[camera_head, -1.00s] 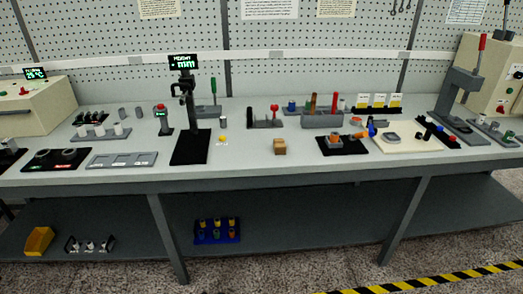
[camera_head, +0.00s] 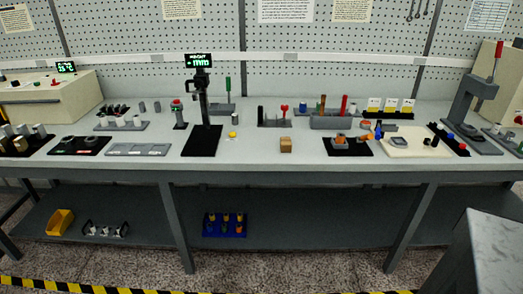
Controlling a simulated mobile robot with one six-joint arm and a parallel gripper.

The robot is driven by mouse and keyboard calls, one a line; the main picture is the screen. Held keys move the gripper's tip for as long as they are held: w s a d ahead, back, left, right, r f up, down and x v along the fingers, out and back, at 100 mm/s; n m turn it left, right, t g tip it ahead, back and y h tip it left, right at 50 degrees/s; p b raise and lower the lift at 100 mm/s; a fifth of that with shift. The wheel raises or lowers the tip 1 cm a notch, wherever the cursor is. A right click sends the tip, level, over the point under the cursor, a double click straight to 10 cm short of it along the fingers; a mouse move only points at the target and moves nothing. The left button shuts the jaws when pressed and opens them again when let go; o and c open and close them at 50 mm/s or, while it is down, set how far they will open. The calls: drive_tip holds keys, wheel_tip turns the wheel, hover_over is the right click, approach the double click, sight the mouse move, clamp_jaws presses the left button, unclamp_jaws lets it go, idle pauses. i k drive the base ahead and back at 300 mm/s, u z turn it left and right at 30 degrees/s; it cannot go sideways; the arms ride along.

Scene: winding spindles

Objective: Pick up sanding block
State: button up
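A small tan-brown block (camera_head: 286,144), which looks like the sanding block, sits on the workbench (camera_head: 262,162) near its front edge, a little right of centre. Clear bench top surrounds it. Its top looks lighter than its front. My gripper is not in view, so I cannot see what it holds.
A black height gauge stand (camera_head: 203,140) is left of the block. A black mat with small parts (camera_head: 347,150) is to its right. Tool racks (camera_head: 273,120) stand behind. A grey stand or table corner (camera_head: 495,250) fills the lower right. Floor shows in front.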

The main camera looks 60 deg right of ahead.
sight(285, 144)
drive_tip(key=z, duration=0.75)
drive_tip(key=k, duration=0.15)
drive_tip(key=u, duration=2.1)
drive_tip(key=k, duration=1.8)
drive_tip(key=z, duration=0.7)
